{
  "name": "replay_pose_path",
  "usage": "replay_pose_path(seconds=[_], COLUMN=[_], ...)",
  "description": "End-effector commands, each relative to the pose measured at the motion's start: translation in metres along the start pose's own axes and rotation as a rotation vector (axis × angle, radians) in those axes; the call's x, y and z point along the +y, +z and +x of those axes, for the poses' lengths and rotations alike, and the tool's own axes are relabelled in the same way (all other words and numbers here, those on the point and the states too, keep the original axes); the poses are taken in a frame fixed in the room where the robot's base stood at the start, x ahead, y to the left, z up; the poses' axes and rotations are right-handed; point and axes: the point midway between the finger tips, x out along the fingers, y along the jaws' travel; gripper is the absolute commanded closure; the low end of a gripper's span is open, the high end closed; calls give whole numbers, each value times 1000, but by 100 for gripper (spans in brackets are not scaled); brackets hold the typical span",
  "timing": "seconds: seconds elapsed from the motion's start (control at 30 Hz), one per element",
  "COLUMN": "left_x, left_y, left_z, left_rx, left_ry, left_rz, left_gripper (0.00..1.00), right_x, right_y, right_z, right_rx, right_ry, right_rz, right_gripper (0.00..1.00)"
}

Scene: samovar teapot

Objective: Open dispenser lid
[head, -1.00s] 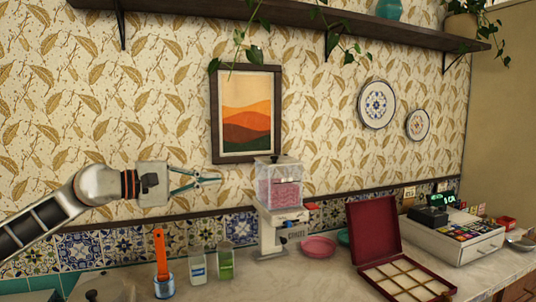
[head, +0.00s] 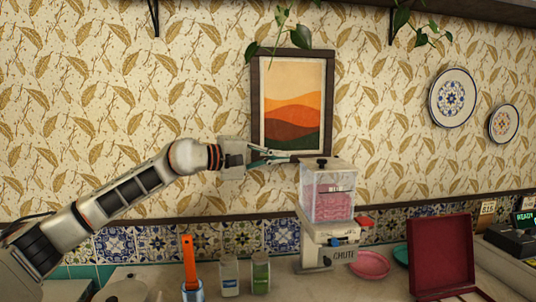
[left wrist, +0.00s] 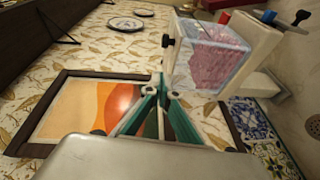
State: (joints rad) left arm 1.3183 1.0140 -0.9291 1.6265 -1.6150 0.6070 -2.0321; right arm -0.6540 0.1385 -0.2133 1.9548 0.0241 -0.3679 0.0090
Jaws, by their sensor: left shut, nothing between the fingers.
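The dispenser (head: 327,208) stands on the counter against the tiled wall, a white base under a clear box with pink contents. Its lid (head: 326,165) lies flat on top and has a black knob (head: 322,162). In the left wrist view the clear box (left wrist: 205,60) is tilted, with the knob (left wrist: 167,41) at its left side. My left gripper (head: 295,158) is shut and empty, its fingertips close to the lid's left edge. In the left wrist view its fingertips (left wrist: 162,90) are just beside the box; contact cannot be told. My right gripper is not in view.
A framed picture (head: 291,100) hangs on the wall behind my left gripper. Two small jars (head: 246,276) and an orange-handled tool (head: 189,262) stand left of the dispenser. A pink dish (head: 370,264) and an open red box (head: 440,255) are to its right.

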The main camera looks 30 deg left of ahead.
Motion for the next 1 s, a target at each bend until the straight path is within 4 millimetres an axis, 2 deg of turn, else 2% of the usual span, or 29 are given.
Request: replay_pose_path(seconds=[0.2,0.4,1.0], left_x=[3,2,0], left_y=[3,22,28], left_z=[41,58,65], left_rx=[-2,0,2], left_ry=[1,1,0], left_rz=[2,3,1], left_gripper=[100,100,100], right_x=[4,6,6], right_y=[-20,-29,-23], right_z=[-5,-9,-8], right_rx=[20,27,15], right_ry=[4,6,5], right_rz=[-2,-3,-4], right_gripper=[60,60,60])
